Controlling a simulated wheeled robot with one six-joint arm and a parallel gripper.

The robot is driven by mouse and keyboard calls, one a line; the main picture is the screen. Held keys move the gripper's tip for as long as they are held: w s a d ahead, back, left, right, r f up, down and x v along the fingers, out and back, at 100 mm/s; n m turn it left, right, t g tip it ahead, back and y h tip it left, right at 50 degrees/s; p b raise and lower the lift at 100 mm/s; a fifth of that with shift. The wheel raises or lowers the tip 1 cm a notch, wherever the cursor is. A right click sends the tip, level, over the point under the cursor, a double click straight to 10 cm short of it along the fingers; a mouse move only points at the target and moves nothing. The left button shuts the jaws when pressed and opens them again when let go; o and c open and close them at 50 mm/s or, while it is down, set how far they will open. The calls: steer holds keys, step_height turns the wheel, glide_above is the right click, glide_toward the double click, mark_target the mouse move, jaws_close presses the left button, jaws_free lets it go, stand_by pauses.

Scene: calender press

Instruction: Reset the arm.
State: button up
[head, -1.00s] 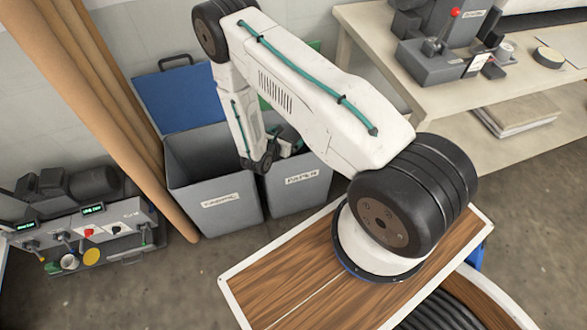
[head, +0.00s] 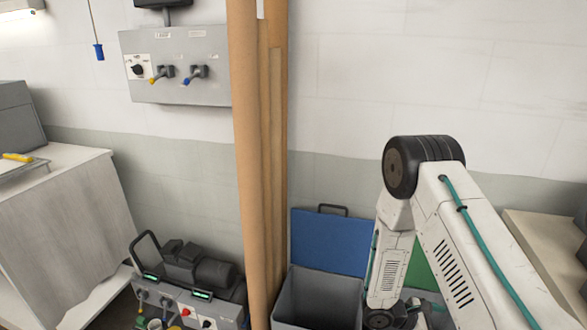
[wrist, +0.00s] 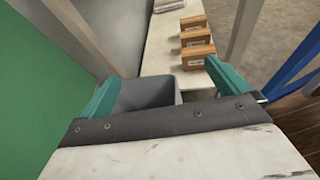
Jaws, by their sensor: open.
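My gripper (wrist: 166,86) shows in the wrist view with its two teal fingers spread wide apart and nothing between them. A grey bin (wrist: 148,95) lies beyond the fingers, and a green panel (wrist: 40,90) fills the left side. In the head view my white arm (head: 450,240) stands at the right, bent at a black joint, its forearm hanging down in front of the bins. The gripper itself is not clear in the head view.
In the head view a grey bin (head: 318,300) with a blue lid (head: 328,240) stands left of my arm. A control unit (head: 185,290) sits lower left, a wall panel (head: 175,65) above. Wooden boxes (wrist: 198,55) show in the wrist view.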

steer(key=s+a+r+m+t+y, duration=0.1)
steer(key=s+a+r+m+y, duration=0.3)
steer(key=r, duration=0.9)
steer(key=s+a+r+m+t+y, duration=0.1)
steer(key=s+a+r+m+y, duration=0.4)
steer(key=s+r, duration=0.6)
steer(key=s+a+r+m+t+y, duration=0.1)
steer(key=s+a+r+m+y, duration=0.3)
steer(key=r, duration=1.3)
steer(key=s+a+m, duration=0.1)
steer(key=s+m, duration=0.2)
steer(key=shift+s+a+r+y, duration=0.25)
steer(key=shift+s+a+y, duration=0.05)
steer(key=shift+a+y, duration=0.1)
